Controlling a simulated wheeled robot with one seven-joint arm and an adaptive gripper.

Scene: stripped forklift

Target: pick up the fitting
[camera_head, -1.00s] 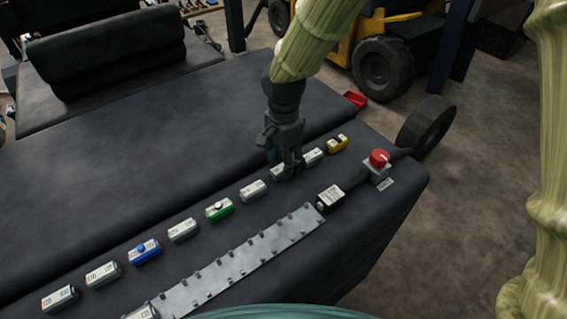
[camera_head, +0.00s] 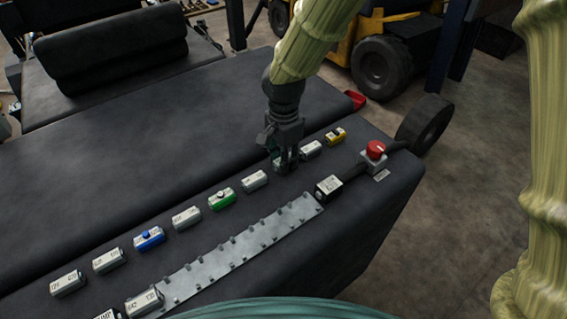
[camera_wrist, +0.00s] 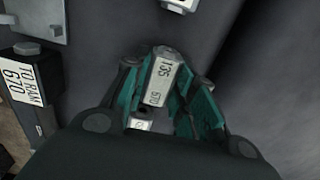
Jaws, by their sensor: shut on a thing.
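The fitting in my gripper is a pale grey box-shaped piece with a white label reading 135 and 670 (camera_wrist: 158,82). It sits between the two teal finger pads in the wrist view. My gripper (camera_head: 286,164) is shut on it, at the row of fittings on the dark padded top (camera_head: 170,150). In the head view the fingers largely hide this fitting. I cannot tell whether it is clear of the surface. My gripper also shows in the wrist view (camera_wrist: 160,100).
Grey (camera_head: 254,180), green (camera_head: 221,198), blue (camera_head: 149,238) and yellow (camera_head: 336,136) fittings stand in the row. A studded metal strip (camera_head: 240,248), a black labelled block (camera_head: 328,188) and a red knob (camera_head: 376,149) lie nearer the edge. A red tray (camera_head: 356,100) is beyond.

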